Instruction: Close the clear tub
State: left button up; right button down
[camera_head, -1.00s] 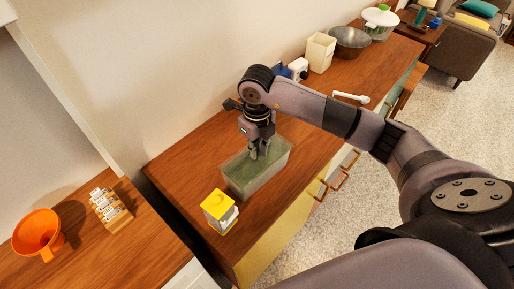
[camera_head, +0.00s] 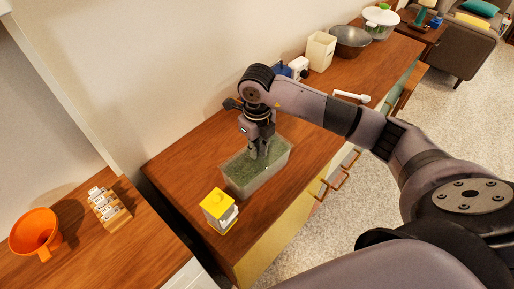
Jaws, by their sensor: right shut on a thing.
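The clear tub (camera_head: 263,182) is a rectangular, see-through box with green, grainy-looking contents. It stands on the wooden counter near the front edge. My right gripper (camera_head: 258,156) points down over the middle of the tub, with its fingertips at the level of the tub's top. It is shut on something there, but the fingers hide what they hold. I cannot tell whether a clear lid lies on the tub. My left gripper is not in view.
A yellow-topped container (camera_head: 219,210) stands close to the tub's left. An orange funnel (camera_head: 35,232) and a rack of small white pieces (camera_head: 108,208) are on the left counter. A cream canister (camera_head: 320,51), a metal bowl (camera_head: 350,40) and a white utensil (camera_head: 351,97) are farther right.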

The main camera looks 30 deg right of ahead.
dwell(0.7)
jog(key=c, duration=1.6)
grip_release()
jog(key=shift+o, duration=0.6)
jog(key=shift+o, duration=1.3)
jog(key=shift+r+p, duration=1.6)
jog(key=shift+r, duration=1.4)
